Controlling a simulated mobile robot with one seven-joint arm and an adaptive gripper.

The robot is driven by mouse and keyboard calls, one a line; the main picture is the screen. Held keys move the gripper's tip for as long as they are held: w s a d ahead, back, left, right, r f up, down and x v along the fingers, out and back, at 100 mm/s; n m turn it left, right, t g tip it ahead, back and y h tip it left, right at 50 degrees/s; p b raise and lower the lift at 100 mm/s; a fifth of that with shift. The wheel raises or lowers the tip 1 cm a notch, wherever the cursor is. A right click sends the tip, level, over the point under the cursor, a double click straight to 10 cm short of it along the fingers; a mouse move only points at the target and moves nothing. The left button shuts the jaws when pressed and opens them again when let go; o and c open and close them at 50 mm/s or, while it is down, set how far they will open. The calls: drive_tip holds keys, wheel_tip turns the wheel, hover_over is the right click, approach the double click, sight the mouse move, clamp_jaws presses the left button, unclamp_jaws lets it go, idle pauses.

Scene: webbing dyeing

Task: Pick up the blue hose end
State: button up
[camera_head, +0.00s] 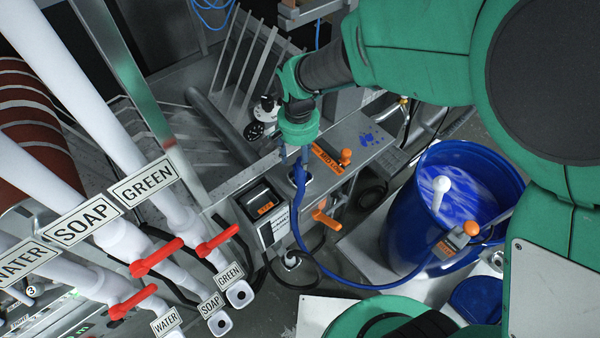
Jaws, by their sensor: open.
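The blue hose (297,213) runs from a grey bench, curves down and to the right, and reaches the blue drum. Its upper end (299,176) stands at the bench top, directly below my gripper (294,157). My gripper points down with its fingers apart, close over the hose end. I cannot tell whether the fingers touch it or stand around it.
Orange-handled valves (326,218) sit on and beside the bench. The blue drum (410,215) with blue liquid stands at the right. White pipes with red levers (156,257), labelled WATER, SOAP and GREEN, fill the left. A dark cable (318,262) loops on the floor below the bench.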

drive_tip(key=shift+f, duration=0.1)
drive_tip(key=shift+d+f, duration=0.15)
drive_tip(key=shift+f, duration=2.35)
clamp_jaws()
